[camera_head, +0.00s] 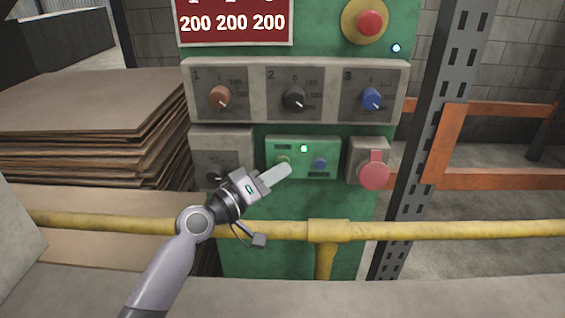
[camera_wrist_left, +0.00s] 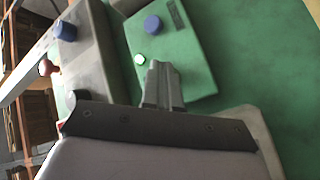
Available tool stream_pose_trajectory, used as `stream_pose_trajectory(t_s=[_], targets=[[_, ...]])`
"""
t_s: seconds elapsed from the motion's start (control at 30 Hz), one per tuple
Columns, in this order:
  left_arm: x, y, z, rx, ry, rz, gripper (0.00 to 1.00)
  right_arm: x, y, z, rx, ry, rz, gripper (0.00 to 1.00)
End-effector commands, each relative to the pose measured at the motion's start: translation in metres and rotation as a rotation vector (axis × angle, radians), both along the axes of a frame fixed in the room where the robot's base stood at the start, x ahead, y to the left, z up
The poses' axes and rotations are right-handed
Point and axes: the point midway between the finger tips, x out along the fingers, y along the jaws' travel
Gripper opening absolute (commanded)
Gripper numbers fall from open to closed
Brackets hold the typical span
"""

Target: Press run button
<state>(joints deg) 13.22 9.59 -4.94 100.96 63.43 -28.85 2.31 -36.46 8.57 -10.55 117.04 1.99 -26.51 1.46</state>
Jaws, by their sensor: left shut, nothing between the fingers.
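A small green control box (camera_head: 332,144) is mounted on the green machine front in the head view. It has a lit white lamp (camera_head: 304,148), a blue button (camera_head: 320,163) on the right and a greenish button (camera_head: 284,160) on the left. Its labels are too small to read. My left gripper (camera_head: 288,171) is shut and empty, its tips just in front of the left button's lower edge; I cannot tell whether they touch. The wrist view shows the shut fingers (camera_wrist_left: 160,68) over the box (camera_wrist_left: 190,60), beside the lamp (camera_wrist_left: 139,59); the left button is hidden there. My right gripper is not in view.
Above sits a row of three knobs on a grey panel (camera_head: 330,92). A red-handled switch (camera_head: 374,170) is right of the box, a red stop button (camera_head: 369,23) above. A yellow rail (camera_head: 450,230) crosses below. Stacked sheets (camera_head: 90,125) stand at left.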

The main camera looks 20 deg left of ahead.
Motion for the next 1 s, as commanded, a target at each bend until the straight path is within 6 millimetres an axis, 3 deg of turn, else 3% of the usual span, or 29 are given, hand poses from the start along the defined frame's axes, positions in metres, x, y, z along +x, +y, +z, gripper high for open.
stream_pose_trajectory(t_s=[0.17, 0.7, 1.0], targets=[[-0.002, -0.001, 0.0, 0.0, 0.001, -0.001, 0.0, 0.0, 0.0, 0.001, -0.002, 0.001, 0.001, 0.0], [-0.052, -0.015, 0.001, 0.001, 0.002, -0.001, 0.0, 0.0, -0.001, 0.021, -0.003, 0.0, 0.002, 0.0], [-0.058, -0.017, 0.0, 0.0, -0.001, -0.001, 0.0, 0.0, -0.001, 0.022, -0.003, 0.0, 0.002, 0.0]])
